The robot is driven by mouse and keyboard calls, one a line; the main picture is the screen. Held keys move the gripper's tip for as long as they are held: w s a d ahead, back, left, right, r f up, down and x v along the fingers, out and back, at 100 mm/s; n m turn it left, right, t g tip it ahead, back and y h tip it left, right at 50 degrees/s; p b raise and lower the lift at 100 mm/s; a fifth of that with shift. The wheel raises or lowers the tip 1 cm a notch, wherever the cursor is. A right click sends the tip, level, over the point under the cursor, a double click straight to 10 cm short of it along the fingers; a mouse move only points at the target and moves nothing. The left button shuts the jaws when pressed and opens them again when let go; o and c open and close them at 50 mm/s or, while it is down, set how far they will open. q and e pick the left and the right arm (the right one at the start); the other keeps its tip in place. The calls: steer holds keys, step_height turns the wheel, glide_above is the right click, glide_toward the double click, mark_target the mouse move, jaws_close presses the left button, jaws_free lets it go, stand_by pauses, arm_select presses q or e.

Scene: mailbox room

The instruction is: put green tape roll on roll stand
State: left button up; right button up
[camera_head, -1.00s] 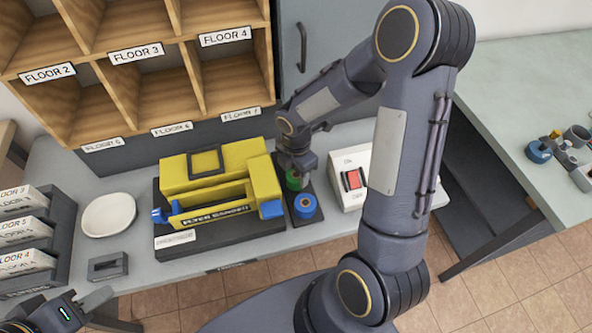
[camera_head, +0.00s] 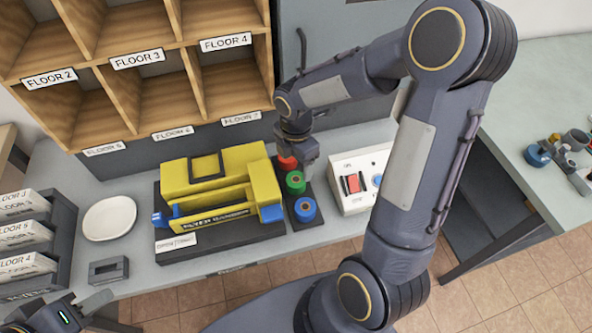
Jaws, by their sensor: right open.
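The green tape roll (camera_head: 295,182) sits on the dark roll stand (camera_head: 312,221), between a red roll (camera_head: 287,162) behind it and a blue roll (camera_head: 305,210) in front. My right gripper (camera_head: 305,168) is just above and behind the green roll, apart from it as far as I can see. It is open and holds nothing. It partly covers the red roll. My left gripper (camera_head: 84,310) is at the bottom left, cut off by the frame edge, and its jaw state is unclear.
A yellow flyer bander (camera_head: 215,180) stands left of the stand, and a white box with a red switch (camera_head: 352,184) stands right. A white plate (camera_head: 109,218) and grey block (camera_head: 108,270) lie left. Wooden floor cubbies (camera_head: 150,70) rise behind.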

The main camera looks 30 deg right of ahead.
steer(key=s+r+m+t+y, duration=0.2)
steer(key=s+r+m+t, duration=0.1)
steer(key=s+r+m, duration=0.9)
steer(key=s+a+r+m+t+y, duration=0.1)
steer(key=s+a+m, duration=0.3)
steer(key=m, duration=0.5)
steer(key=shift+s+a+r+m+t+y, duration=0.15)
steer(key=shift+s+r+m+t+y, duration=0.25)
steer(key=shift+t, duration=0.4)
steer(key=shift+s, duration=0.15)
